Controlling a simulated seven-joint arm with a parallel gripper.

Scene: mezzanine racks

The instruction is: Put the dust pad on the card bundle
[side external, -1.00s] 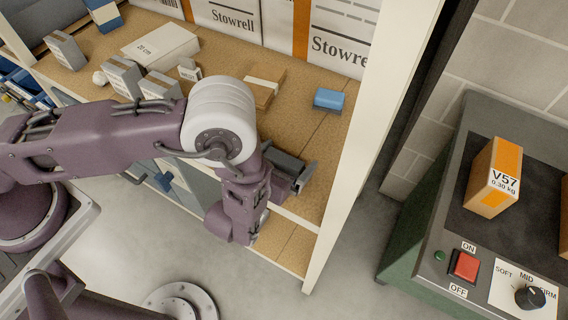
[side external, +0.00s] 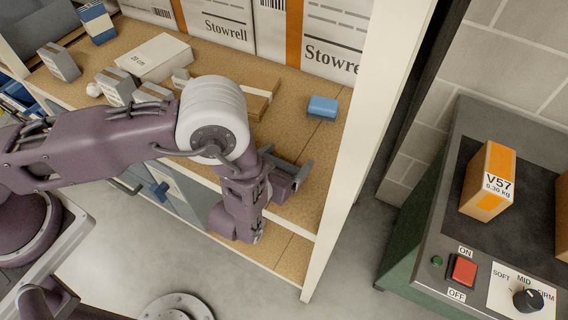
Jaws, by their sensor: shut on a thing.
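My gripper (side external: 287,174) is over the front part of the shelf board, fingers toward the right, shut on a dark grey thing that is mostly hidden by the fingers and hand. I cannot tell whether this is the dust pad. A flat brown bundle with a pale band (side external: 256,101), which looks like the card bundle, lies on the shelf beyond my gripper. My arm's white joint hides its left part. A small blue block (side external: 323,107) lies on the shelf to the right of the bundle, apart from it and from my gripper.
Large Stowrell cartons (side external: 327,40) line the shelf's back. A flat white box (side external: 154,58) and several small cartons (side external: 117,86) stand at left. A pale rack post (side external: 350,165) bounds the shelf at right.

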